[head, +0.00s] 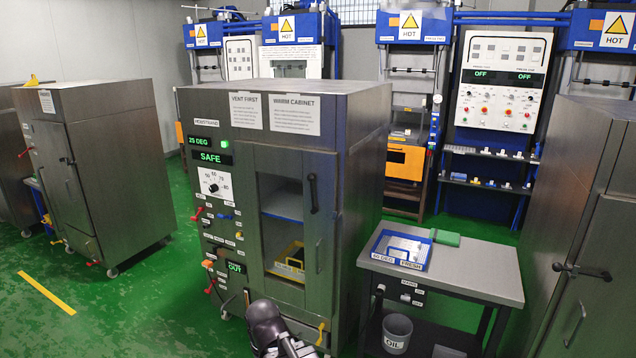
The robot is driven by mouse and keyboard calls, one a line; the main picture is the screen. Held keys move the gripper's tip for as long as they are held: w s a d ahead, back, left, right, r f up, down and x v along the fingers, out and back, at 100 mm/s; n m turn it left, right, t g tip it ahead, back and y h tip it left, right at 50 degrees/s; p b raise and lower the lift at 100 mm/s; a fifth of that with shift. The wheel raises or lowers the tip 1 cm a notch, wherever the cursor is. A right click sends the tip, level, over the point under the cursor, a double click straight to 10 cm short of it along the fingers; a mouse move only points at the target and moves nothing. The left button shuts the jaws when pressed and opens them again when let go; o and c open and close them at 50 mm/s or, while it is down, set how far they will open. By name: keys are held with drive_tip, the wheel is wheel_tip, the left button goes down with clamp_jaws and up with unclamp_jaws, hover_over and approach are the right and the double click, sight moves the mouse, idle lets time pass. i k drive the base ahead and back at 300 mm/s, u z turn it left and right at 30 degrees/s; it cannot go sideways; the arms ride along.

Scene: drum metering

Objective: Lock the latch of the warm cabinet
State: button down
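The warm cabinet (360,150) is a tall steel box in the middle of the head view, with a "WARM CABINET" notice on its upper front. Its windowed door (262,240) looks closed. A black lever latch (313,194) sits high on the door's right side and stands roughly upright. A grey pull handle (319,256) is below it. Whether the latch is engaged cannot be told. Part of my dark arm shows at the bottom edge, in front of the cabinet's base. My gripper's fingers cannot be made out, and nothing of mine is seen touching the latch.
A grey bench (455,272) with a blue-rimmed tray (373,246) stands right of the cabinet, an oil bucket (397,335) below it. Another steel cabinet (560,180) is at far right. Presses line the back wall.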

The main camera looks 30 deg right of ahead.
sight(311, 178)
drive_tip(key=z, duration=0.4)
drive_tip(key=k, duration=1.15)
drive_tip(key=z, duration=0.4)
drive_tip(key=i, duration=0.7)
drive_tip(key=u, duration=0.4)
drive_tip(key=i, duration=1.55)
drive_tip(key=u, duration=0.35)
